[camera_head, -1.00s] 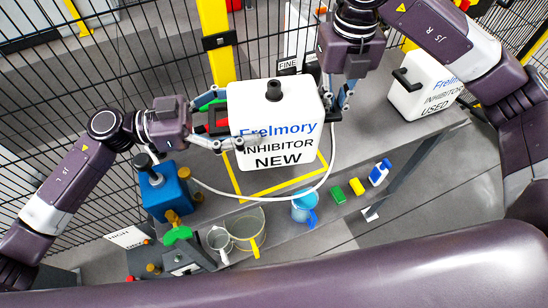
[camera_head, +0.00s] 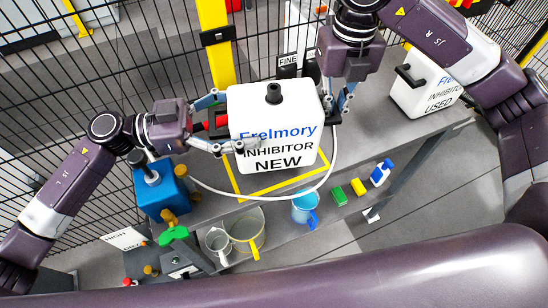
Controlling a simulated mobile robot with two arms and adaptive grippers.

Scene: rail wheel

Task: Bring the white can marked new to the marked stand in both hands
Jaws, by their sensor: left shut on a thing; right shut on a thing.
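The white can marked NEW (camera_head: 275,110) has a black cap and stands upright between my two grippers, over the far part of a yellow-outlined square (camera_head: 285,188) on the grey bench. My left gripper (camera_head: 222,130) is shut on the can's left side, by a red and black handle part. My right gripper (camera_head: 335,112) is shut on its right side. Whether the can's base touches the bench is hard to tell. The can hides the far part of the yellow outline. No other marked stand is clear in view.
Another white can marked USED (camera_head: 425,85) stands at the right. A blue pump unit (camera_head: 160,190) stands at the left. A white hose (camera_head: 300,196) loops in front of the can. Clear jugs (camera_head: 245,230), a blue jug (camera_head: 304,208) and small bottles (camera_head: 381,173) stand nearer. A wire fence runs behind.

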